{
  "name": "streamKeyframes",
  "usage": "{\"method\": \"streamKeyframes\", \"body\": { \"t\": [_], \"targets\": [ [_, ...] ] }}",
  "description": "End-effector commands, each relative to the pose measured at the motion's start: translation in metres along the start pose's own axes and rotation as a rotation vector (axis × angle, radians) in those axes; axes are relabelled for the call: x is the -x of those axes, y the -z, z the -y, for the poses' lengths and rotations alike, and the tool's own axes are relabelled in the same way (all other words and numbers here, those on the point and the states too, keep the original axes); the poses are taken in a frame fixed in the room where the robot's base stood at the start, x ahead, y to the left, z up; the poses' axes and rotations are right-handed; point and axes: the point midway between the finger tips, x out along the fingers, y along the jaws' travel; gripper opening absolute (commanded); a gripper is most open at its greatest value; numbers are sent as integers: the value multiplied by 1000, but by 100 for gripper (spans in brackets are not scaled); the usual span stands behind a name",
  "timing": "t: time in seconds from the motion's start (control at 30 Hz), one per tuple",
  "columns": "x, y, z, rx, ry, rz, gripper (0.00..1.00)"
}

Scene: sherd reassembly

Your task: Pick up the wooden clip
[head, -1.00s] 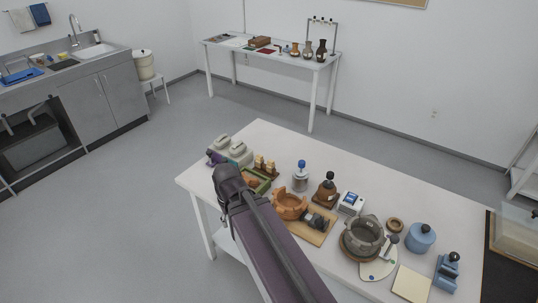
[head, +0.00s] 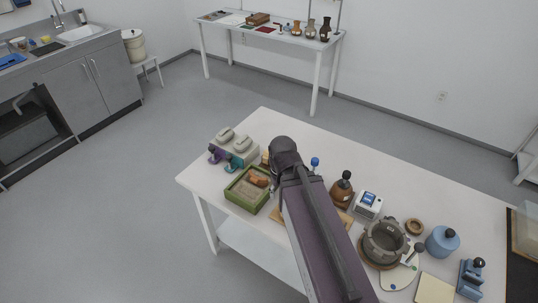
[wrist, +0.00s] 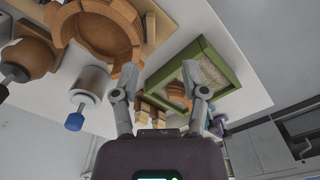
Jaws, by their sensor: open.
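The light wooden clips (wrist: 152,113) show in the wrist view, low between my fingers and partly hidden by the left finger. They stand close together, and I cannot make out each one. In the head view only a sliver of them (head: 265,158) shows beside my arm. My gripper (wrist: 161,75) is open and empty, its two fingers reaching over the table with a wide gap. The clips look beyond the fingers, not touched by them, though the distance is hard to tell. In the head view my arm hides the gripper.
A green-framed tray (head: 235,197) holding an orange sherd (head: 258,180) stands beside the clips. A terracotta bowl (wrist: 75,38) and a blue-capped jar (wrist: 88,88) are on the other side. Purple (head: 215,154) and teal (head: 233,160) clamps stand near the left edge. A grey pot (head: 385,243) stands farther right.

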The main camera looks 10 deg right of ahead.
Motion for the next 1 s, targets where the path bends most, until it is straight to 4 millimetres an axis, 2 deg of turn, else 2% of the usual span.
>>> {"method": "streamKeyframes", "body": {
  "t": [0.3,0.33,0.43,0.57,0.77,0.87,1.0],
  "targets": [
    [0,0,0,0,0,0,57],
    [0,0,0,0,0,0,60],
    [0,1,0,3,0,0,89],
    [1,10,0,22,0,0,89],
    [4,48,-2,109,0,0,89],
    [6,78,-2,187,0,0,89],
    [9,126,-3,321,0,0,89]
  ]
}}
